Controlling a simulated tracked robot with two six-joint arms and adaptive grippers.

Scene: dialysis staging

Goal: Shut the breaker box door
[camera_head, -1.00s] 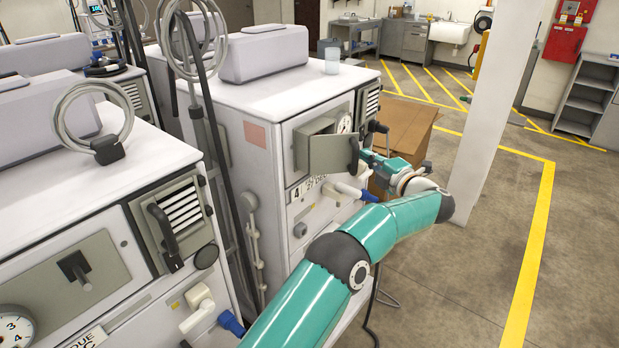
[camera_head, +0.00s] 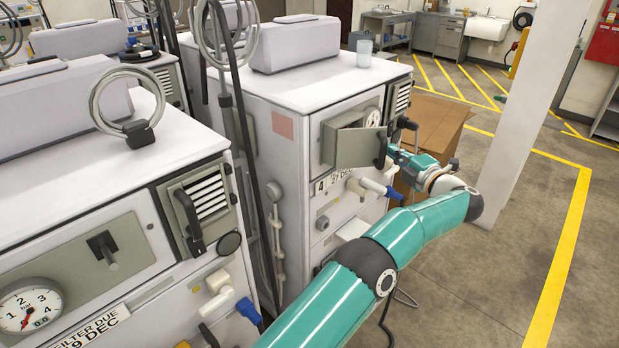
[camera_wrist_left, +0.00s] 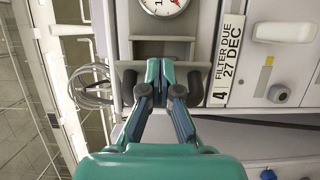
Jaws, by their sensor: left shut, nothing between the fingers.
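The breaker box door (camera_head: 357,149) is a flat grey panel with a black handle (camera_head: 380,150) on the front of the middle white machine. It stands ajar, swung out from its grey box, and a dark gap shows behind its top edge. My left gripper (camera_head: 391,152) is at the handle side of the door. Its fingers are shut with nothing between them. In the left wrist view the closed fingertips (camera_wrist_left: 160,68) point at the grey box front, below a gauge. I cannot tell whether they touch the door. My right gripper is out of view.
A gauge (camera_head: 372,117) sits beside the box opening. Blue-ended connectors (camera_head: 394,193) stick out below the door, near my left arm. A cardboard box (camera_head: 440,125) and a white pillar (camera_head: 525,115) stand to the right. A nearer machine (camera_head: 110,240) fills the left.

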